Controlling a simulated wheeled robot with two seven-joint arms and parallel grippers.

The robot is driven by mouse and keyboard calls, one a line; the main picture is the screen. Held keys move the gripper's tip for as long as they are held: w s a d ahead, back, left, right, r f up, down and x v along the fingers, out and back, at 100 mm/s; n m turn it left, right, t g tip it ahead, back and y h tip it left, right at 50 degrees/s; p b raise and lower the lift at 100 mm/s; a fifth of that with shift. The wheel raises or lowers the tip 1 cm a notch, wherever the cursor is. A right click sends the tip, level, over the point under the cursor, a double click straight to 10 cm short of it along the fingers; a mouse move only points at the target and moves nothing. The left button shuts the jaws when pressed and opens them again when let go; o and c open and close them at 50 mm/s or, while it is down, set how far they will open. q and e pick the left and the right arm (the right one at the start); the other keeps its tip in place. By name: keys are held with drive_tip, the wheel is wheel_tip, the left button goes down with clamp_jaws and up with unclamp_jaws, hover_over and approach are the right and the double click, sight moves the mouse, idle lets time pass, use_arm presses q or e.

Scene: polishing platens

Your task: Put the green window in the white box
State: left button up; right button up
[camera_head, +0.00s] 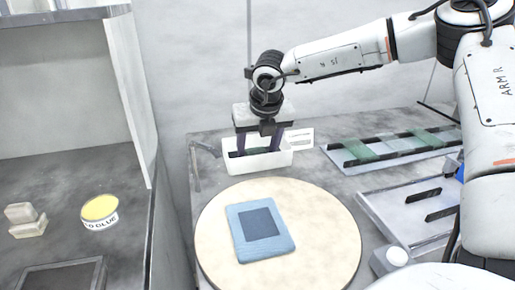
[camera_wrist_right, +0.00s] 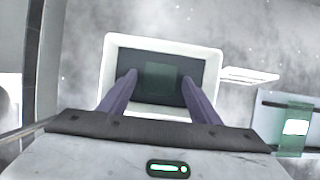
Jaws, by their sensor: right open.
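The white box (camera_head: 258,168) stands on the grey table behind the round platen; its rim shows in the wrist view (camera_wrist_right: 213,65). A dark panel with a green square, the green window (camera_wrist_right: 160,80), lies inside the box's walls, and part of it shows in the head view (camera_head: 240,154). My right gripper (camera_head: 259,147) points down over the box, its two purple fingers apart on either side of the green window. In the wrist view the fingers (camera_wrist_right: 160,82) have a clear gap between them, with nothing gripped. My left gripper is out of view.
A round cream platen (camera_head: 325,235) carries a blue pad with a dark square (camera_head: 258,223). A rack (camera_head: 395,148) with more green pieces is at right, with a tray (camera_head: 405,215) in front. A glue tin (camera_head: 100,212) stands on the left bench.

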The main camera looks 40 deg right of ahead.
drive_tip(key=shift+s+a+r, duration=0.1)
drive_tip(key=shift+r, duration=0.35)
drive_tip(key=v, duration=1.1)
drive_tip(key=shift+s, duration=0.15)
